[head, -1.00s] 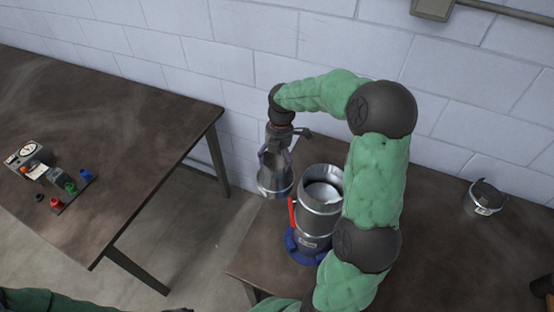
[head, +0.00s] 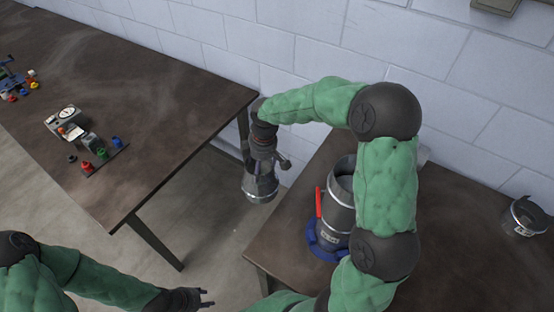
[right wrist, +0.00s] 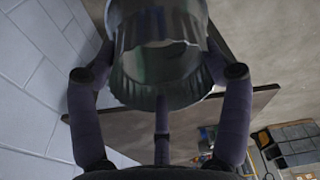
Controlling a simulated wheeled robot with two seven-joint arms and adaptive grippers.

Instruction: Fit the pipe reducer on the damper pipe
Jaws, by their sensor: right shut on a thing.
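The damper pipe (head: 340,212) is a grey metal cylinder with a red handle (head: 319,202). It stands upright in a blue base (head: 322,246) on the right table, partly hidden by my right arm. My right gripper (head: 262,155) is shut on the pipe reducer (head: 260,188), a shiny metal piece. It holds the reducer left of the damper pipe, apart from it, over the gap between the tables. In the right wrist view the reducer (right wrist: 160,75) sits between the fingers, open end showing. My left gripper (head: 203,298) is low in the head view, empty, its fingers apart.
The left table (head: 165,120) carries a gauge box (head: 68,124), a rack of coloured pieces (head: 100,155) and more coloured parts. A metal ring-like piece (head: 525,216) lies on the right table (head: 455,225). A block wall (head: 300,50) stands close behind.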

